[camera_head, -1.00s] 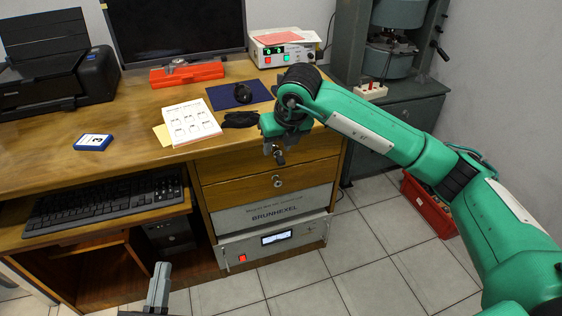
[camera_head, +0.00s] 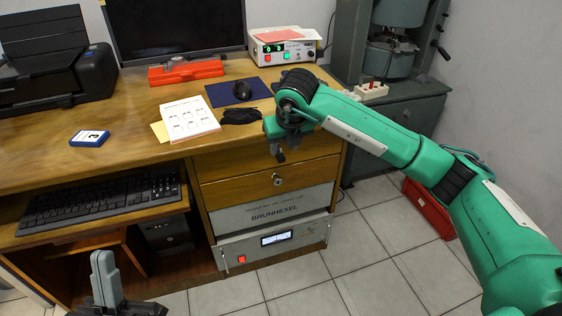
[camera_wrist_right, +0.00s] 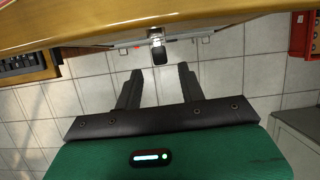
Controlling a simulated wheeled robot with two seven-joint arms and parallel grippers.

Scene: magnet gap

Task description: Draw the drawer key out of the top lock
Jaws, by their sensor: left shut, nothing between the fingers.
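The drawer key (camera_wrist_right: 159,50) shows a dark head at a silver lock in the right wrist view. It sits just beyond and between the fingertips of my right gripper (camera_wrist_right: 158,73), whose two dark fingers are apart with nothing between them. In the head view my right gripper (camera_head: 284,140) is in front of the top drawer (camera_head: 225,163) and covers most of the top lock. A dark piece, which looks like the key's head (camera_head: 280,156), shows below it. My left gripper (camera_head: 103,262) is shut and empty at the bottom left, away from the desk front.
A lower drawer has its own lock (camera_head: 277,180). Below are the grey BRUNHEXEL panel (camera_head: 275,207) and a metered unit (camera_head: 275,243). The desk top holds papers (camera_head: 188,119), a black glove (camera_head: 240,116) and a mouse (camera_head: 242,91). A red box (camera_head: 430,207) is on the floor at right.

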